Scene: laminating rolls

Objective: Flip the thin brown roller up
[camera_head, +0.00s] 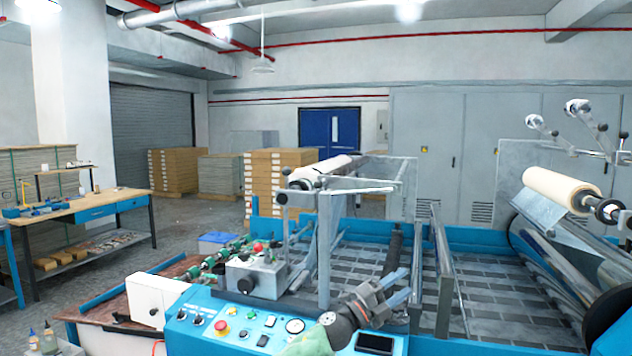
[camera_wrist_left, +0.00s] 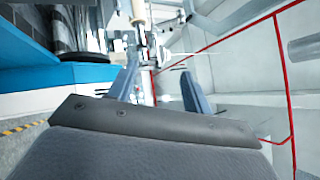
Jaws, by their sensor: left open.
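My left gripper (camera_head: 401,286) is over the front part of the blue laminating machine (camera_head: 468,231), its arm coming in from the bottom. Its fingers point up and to the right. In the left wrist view its two fingers (camera_wrist_left: 155,78) are apart with nothing between them. A thin dark roller (camera_head: 393,250) lies lengthwise on the machine bed just beyond the fingers; it may be the thin brown roller, but its colour is hard to tell. The gripper appears apart from it. My right gripper is not in view.
A pale film roll (camera_head: 325,170) sits on a raised grey frame, and another pale roll (camera_head: 562,188) is at the right. A control panel (camera_head: 235,322) with buttons lies beside my left arm. Upright metal bars (camera_head: 442,270) rise near the gripper.

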